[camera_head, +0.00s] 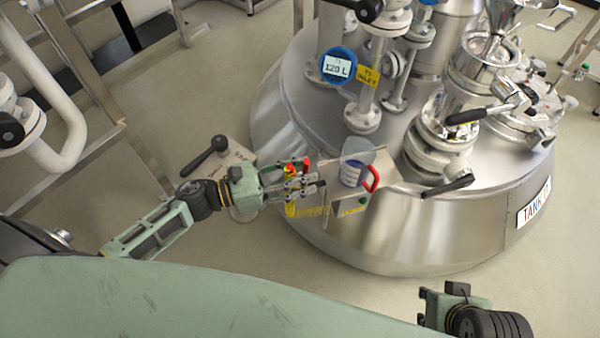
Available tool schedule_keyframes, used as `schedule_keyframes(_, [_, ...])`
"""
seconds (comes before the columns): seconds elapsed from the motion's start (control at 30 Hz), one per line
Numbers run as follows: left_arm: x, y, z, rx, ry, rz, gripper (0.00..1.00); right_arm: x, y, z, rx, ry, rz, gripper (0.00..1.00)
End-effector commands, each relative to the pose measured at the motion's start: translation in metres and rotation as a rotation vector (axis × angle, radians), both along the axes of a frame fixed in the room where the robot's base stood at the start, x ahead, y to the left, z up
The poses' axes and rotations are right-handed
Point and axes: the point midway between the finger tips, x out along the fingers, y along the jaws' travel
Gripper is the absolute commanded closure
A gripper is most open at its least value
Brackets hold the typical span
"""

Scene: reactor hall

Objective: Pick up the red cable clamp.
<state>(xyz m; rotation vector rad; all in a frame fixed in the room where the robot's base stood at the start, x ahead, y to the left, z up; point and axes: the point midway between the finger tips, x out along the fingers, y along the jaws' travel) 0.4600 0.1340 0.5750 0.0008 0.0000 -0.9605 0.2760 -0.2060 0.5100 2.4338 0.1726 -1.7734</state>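My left gripper (312,184) reaches in from the left and points right, beside the tank's near left side. Small red pieces (291,168) show at its fingers, and a yellow piece (290,207) shows just below them. I cannot tell whether the red is the cable clamp, nor whether the fingers hold it. A curved red piece (372,179) also shows to the right, beside a blue-and-white cup-like thing (351,175); it looks like a handle. My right gripper (426,303) is at the lower right, partly seen and far from these things; its fingers are unclear.
The round steel tank (430,235) with pipes and valves fills the right. A black-knobbed lever (206,155) is behind my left wrist. Bare floor shows at the upper left.

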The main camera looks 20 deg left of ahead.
Motion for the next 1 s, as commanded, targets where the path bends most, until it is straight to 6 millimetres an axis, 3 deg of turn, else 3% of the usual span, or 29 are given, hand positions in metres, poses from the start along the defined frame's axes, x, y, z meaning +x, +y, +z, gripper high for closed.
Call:
schedule_keyframes(0.2, [0.0003,0.0001,-0.0002,-0.001,0.001,0.001,0.63,-0.0001,0.0001,-0.0001,0.000,0.000,0.000,0.91])
schedule_keyframes(0.63, [0.0003,0.0003,-0.0002,-0.001,0.001,0.001,1.00,-0.0001,0.0002,-0.0002,0.000,0.000,0.000,0.91])
schedule_keyframes(1.0, [0.0004,0.0004,0.0005,-0.001,0.001,0.001,1.00,0.0000,0.0001,0.0000,0.000,0.000,0.000,0.91])
